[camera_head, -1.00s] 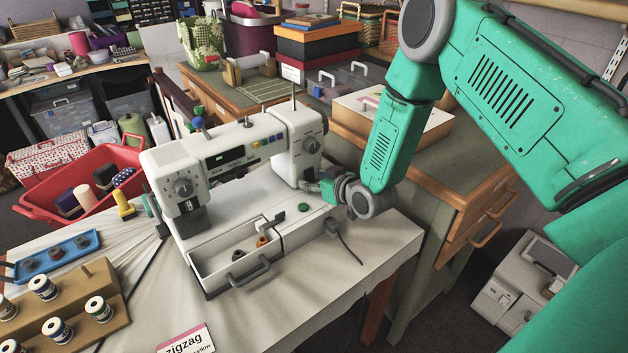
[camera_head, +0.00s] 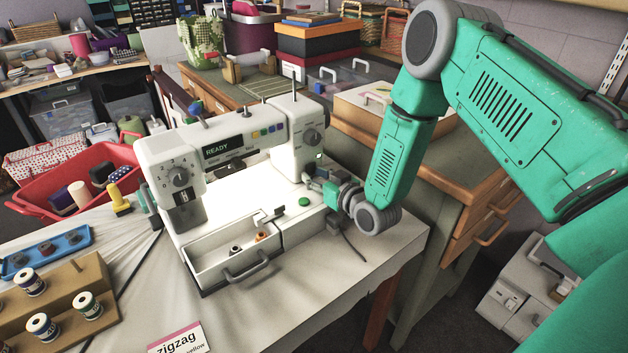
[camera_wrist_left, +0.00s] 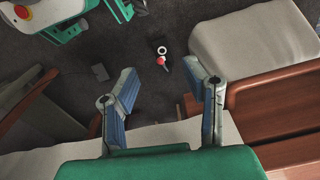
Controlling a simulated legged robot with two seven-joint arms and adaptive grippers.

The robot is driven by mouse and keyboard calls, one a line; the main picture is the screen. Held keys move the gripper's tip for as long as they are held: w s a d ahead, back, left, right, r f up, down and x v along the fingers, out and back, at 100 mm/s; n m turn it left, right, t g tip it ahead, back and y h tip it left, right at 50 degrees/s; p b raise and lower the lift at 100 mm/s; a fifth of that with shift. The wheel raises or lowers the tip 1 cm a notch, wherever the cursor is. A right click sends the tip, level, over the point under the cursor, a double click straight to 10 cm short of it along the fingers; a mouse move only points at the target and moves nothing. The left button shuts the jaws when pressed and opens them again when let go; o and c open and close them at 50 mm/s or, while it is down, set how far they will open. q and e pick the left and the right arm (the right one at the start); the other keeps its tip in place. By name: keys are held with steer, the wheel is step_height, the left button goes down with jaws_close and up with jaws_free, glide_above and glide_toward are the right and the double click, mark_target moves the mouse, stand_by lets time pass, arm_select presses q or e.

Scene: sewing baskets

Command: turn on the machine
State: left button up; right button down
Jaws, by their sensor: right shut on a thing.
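The white sewing machine (camera_head: 232,138) stands on a white-covered table. Its display (camera_head: 221,147) is lit and reads READY, and a small green light (camera_head: 319,156) shows on its right side. My right gripper (camera_head: 313,184) is at the machine's lower right side, shut on a small part there that its own fingers mostly hide. A green round button (camera_head: 304,201) lies on the machine's base just left of it. In the left wrist view my left gripper (camera_wrist_left: 168,85) has its fingers wide apart, with nothing between them; it is out of the head view.
An open drawer (camera_head: 232,275) at the machine's front holds bobbins. A spool rack (camera_head: 62,302), a blue tray (camera_head: 45,252) and a zigzag card (camera_head: 178,340) are on the table. A red basket (camera_head: 75,175) stands behind at left. A cord (camera_head: 350,240) lies near my right gripper.

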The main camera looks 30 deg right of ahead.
steer(key=c, duration=1.3)
jaws_free()
steer(key=shift+s+d, duration=0.1)
steer(key=shift+s, duration=0.05)
steer(key=s, duration=0.4)
steer(key=s+r, duration=0.1)
steer(key=s, duration=0.2)
steer(key=s+d, duration=0.1)
steer(key=s, duration=0.3)
steer(key=shift+s+r, duration=0.25)
steer(key=shift+s, duration=0.05)
